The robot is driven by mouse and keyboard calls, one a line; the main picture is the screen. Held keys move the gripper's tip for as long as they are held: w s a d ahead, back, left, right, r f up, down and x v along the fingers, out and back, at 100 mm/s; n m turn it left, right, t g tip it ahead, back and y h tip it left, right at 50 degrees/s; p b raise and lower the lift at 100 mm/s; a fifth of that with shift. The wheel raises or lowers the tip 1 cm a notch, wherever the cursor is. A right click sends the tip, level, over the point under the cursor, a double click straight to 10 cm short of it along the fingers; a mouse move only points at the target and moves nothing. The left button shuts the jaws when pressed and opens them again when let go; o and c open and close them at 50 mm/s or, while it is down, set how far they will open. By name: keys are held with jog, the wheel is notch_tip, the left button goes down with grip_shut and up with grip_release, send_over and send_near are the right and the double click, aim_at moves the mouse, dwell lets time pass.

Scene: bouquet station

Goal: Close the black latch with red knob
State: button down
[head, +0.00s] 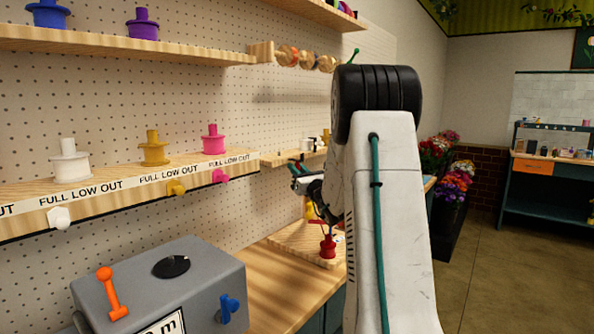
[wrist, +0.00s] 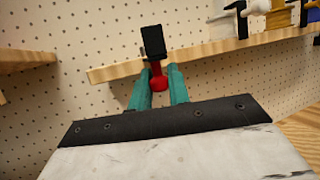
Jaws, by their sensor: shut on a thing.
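The black latch (wrist: 153,42) shows in the wrist view as a dark block at the front edge of a wooden shelf, standing up ahead of my fingers. Its red knob (wrist: 158,83) is on a short red stem below the black part. My gripper (wrist: 160,74) has its two teal fingers on either side of the knob and is shut on it. In the head view my gripper (head: 297,171) is small and partly hidden by my arm, beside the pegboard wall. I cannot make out the latch or its knob there.
The wooden shelf (wrist: 105,73) crosses the wrist view, with black and white fittings (wrist: 240,14) at upper right. In the head view a grey box (head: 210,262) with an orange lever stands at lower left. A red piece (head: 328,246) stands on the bench below my gripper.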

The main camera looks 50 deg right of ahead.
aim_at(302, 158)
jog(key=shift+r, duration=0.1)
jog(key=g, duration=0.1)
jog(key=r+n+g+y, duration=0.1)
jog(key=g, duration=0.2)
jog(key=shift+s+r+n+y, duration=0.3)
jog(key=shift+s+n, duration=0.1)
jog(key=g, duration=0.1)
jog(key=r+g, duration=0.1)
jog(key=g, duration=0.1)
jog(key=n+g, duration=0.1)
jog(key=shift+r+g+y, duration=0.3)
jog(key=g, duration=0.1)
jog(key=r+g, duration=0.1)
jog(key=g, duration=0.2)
jog(key=shift+w+r+n+g, duration=0.25)
jog(key=shift+r+n+g, duration=0.05)
jog(key=shift+r+n, duration=0.1)
jog(key=shift+w+r+n+g, duration=0.2)
jog(key=shift+w+r+g, duration=0.05)
jog(key=shift+g, duration=0.75)
jog(key=shift+w+r+n+g, duration=0.2)
jog(key=shift+g, duration=0.8)
jog(key=c, duration=1.6)
grip_release()
